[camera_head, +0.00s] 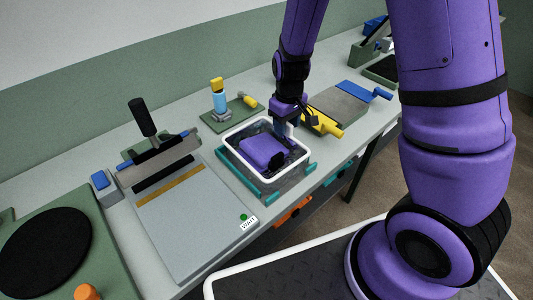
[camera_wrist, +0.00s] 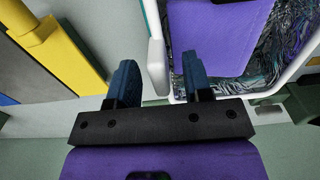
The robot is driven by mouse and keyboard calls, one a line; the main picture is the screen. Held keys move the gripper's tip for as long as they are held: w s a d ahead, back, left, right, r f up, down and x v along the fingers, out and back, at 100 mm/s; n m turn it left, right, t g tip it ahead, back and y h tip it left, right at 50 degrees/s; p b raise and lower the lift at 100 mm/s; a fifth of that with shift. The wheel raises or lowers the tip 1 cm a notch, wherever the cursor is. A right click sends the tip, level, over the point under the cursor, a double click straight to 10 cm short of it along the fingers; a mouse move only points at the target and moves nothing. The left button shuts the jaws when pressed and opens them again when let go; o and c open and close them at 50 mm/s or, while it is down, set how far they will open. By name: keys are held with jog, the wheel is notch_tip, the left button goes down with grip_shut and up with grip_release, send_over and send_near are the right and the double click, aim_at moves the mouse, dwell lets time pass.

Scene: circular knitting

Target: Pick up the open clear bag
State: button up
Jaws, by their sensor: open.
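The open clear bag (camera_head: 285,168) stands on the bench with a white rim around its open top and see-through walls. A folded purple piece (camera_head: 262,150) lies inside it. My gripper (camera_head: 285,130) is at the bag's far right side, pointing down. In the wrist view my gripper (camera_wrist: 159,68) is open, with one blue finger on each side of the bag's white rim (camera_wrist: 157,62). The purple piece (camera_wrist: 212,38) shows to the right of that rim. I cannot tell whether either finger touches the rim.
Teal rails (camera_head: 243,178) flank the bag. A yellow-handled grey device (camera_head: 340,103) stands close on the right. A grey plate with a black-handled press (camera_head: 190,215) is on the left. A green stand with a blue bottle (camera_head: 220,102) is behind.

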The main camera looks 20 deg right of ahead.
jog(key=shift+f, duration=1)
grip_shut()
jog(key=shift+r, duration=0.1)
